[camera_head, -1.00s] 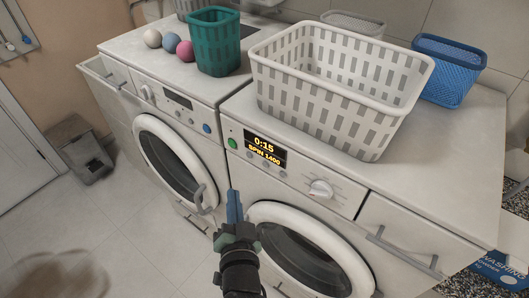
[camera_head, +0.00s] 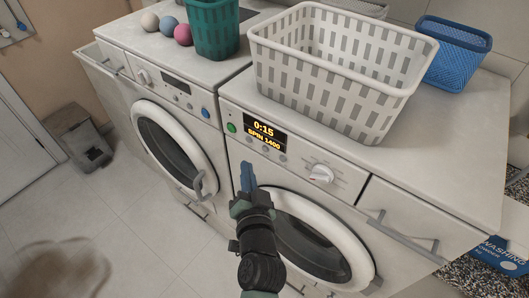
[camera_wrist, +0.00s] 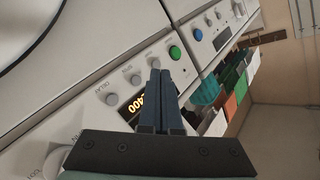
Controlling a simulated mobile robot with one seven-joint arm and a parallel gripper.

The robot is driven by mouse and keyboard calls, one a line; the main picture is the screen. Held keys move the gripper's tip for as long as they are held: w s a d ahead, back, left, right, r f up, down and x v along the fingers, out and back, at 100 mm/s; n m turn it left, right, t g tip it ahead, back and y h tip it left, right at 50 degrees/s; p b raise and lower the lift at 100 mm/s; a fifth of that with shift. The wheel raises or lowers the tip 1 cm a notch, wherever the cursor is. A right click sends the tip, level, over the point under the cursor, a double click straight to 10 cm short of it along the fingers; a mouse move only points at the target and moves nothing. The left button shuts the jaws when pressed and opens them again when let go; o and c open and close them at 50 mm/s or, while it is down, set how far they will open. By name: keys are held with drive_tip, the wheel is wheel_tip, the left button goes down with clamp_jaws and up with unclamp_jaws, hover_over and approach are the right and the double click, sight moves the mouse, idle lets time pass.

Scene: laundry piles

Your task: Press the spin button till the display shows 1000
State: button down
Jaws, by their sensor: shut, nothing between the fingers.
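The right washing machine's display (camera_head: 265,133) is lit and reads 0:15 and SPIN 1400. A row of small grey buttons lies below the display. The middle one, the spin button (camera_head: 265,149), also shows in the wrist view (camera_wrist: 135,80) beside a small label that seems to read SPIN. My gripper (camera_head: 248,165) is shut and empty, its blue fingertips in front of the panel, just below the left end of the button row. I cannot tell whether they touch the panel.
A green button (camera_head: 232,127) sits left of the display and a white dial (camera_head: 321,174) to its right. A white basket (camera_head: 335,85) and a blue basket (camera_head: 453,55) stand on top. A second washer (camera_head: 170,130) is at left.

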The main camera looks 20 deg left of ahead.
drive_tip(key=shift+w+d+b, duration=0.3)
drive_tip(key=shift+w+b, duration=0.15)
drive_tip(key=shift+w, duration=0.4)
drive_tip(key=shift+w+d+b, duration=0.3)
drive_tip(key=shift+w+b, duration=0.1)
drive_tip(key=shift+w, duration=0.45)
drive_tip(key=shift+w, duration=0.1)
idle(0.7)
drive_tip(key=shift+w+d+b, duration=0.15)
drive_tip(key=shift+w+b, duration=0.15)
drive_tip(key=shift+b, duration=0.05)
drive_tip(key=shift+w+d+b, duration=0.15)
drive_tip(key=shift+w+b, duration=0.15)
drive_tip(key=shift+w, duration=0.05)
idle(0.6)
drive_tip(key=shift+s+a+p, duration=0.3)
drive_tip(key=shift+s+p, duration=0.1)
drive_tip(key=shift+s, duration=0.35)
drive_tip(key=s, duration=0.1)
drive_tip(key=s+a+p, duration=0.1)
drive_tip(key=s, duration=0.1)
drive_tip(key=s+p, duration=0.1)
drive_tip(key=shift+s+a, duration=0.35)
